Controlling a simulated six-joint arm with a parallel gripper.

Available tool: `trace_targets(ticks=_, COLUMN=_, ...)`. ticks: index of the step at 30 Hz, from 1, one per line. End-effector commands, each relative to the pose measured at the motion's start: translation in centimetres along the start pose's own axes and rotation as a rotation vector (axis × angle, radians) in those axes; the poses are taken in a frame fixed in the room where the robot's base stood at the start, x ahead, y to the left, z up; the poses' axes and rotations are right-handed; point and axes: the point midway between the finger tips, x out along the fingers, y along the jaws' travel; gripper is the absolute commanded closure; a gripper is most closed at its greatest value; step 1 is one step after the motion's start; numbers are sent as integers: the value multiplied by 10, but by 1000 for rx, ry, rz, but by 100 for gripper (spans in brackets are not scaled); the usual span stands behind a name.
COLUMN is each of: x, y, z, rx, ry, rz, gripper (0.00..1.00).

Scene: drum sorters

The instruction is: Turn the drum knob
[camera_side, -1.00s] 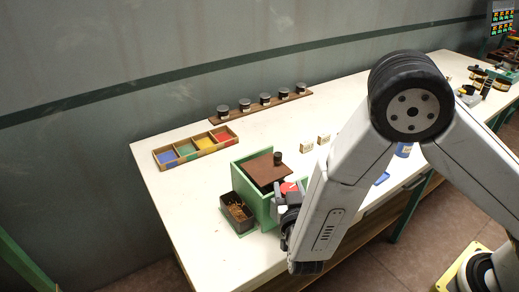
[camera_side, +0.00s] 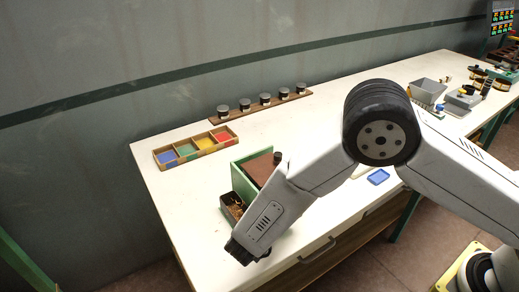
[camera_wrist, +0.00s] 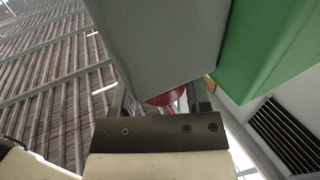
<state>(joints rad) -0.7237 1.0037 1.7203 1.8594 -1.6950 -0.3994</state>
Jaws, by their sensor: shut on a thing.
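The green drum sorter (camera_side: 247,188) with a brown lid (camera_side: 263,168) and a small black lid knob (camera_side: 278,158) stands at the table's front left. My arm covers its right side in the side view. In the wrist view, my gripper (camera_wrist: 158,104) has its fingers either side of a red round part (camera_wrist: 172,95), seemingly the drum knob, and is shut on it. A large grey surface hides most of the knob and the fingertips. Green casing (camera_wrist: 262,50) shows to the right.
A dark bin (camera_side: 229,206) stands left of the sorter. Behind is a tray (camera_side: 156,155) with blue, green, yellow and red compartments, and a wooden rack (camera_side: 233,113) of jars. A blue tray (camera_side: 378,177) and grey bin (camera_side: 427,91) lie right. The left table front is clear.

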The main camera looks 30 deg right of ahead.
Motion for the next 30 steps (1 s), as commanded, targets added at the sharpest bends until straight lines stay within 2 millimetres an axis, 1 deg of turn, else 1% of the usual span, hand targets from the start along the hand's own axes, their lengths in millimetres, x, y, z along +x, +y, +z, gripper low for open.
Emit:
trace_targets(ticks=14, x=0, y=0, z=-1, rx=0, ry=3, rz=22, gripper=98)
trace_targets(ticks=15, x=0, y=0, z=-1, rx=0, ry=3, rz=22, gripper=33)
trace_targets(ticks=18, x=0, y=0, z=0, rx=0, ry=3, rz=22, gripper=4)
trace_targets(ticks=30, x=-2, y=0, z=0, rx=0, ry=2, rz=20, gripper=4)
